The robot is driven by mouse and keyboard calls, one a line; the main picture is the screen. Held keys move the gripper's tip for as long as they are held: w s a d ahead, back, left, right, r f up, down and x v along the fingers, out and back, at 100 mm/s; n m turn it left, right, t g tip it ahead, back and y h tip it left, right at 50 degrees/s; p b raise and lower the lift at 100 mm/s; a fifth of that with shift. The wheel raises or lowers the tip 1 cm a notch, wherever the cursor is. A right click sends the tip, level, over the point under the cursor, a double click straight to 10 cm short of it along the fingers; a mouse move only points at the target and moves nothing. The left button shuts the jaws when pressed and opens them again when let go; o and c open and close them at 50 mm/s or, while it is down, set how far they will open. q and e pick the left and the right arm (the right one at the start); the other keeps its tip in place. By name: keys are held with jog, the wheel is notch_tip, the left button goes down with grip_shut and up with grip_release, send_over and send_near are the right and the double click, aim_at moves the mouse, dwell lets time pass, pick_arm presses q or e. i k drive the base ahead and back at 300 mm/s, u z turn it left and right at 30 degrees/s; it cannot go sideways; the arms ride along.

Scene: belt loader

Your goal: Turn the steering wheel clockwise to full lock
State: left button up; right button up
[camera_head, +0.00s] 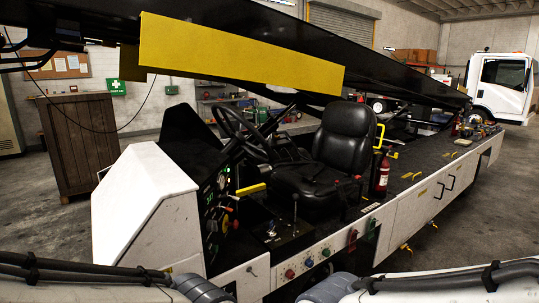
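The black steering wheel (243,136) stands on its column behind the dark dashboard panel of the belt loader, left of the black driver's seat (345,140). Its rim is tilted and seen at an angle, and dark parts behind it make its spokes hard to read. Nothing touches the wheel. My arm links with grey hoses show at the bottom left and bottom right, well below and apart from the wheel. Neither gripper's fingers show in the frame.
A black conveyor boom with a yellow panel (240,55) runs above the wheel and seat. A white cowl (135,205) stands left of the dash. Levers and coloured buttons (307,262) line the near side. A red extinguisher (382,174) stands right of the seat.

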aim_at(223, 108)
jog(key=z, duration=1.05)
jog(key=i, duration=1.45)
jog(key=u, duration=0.55)
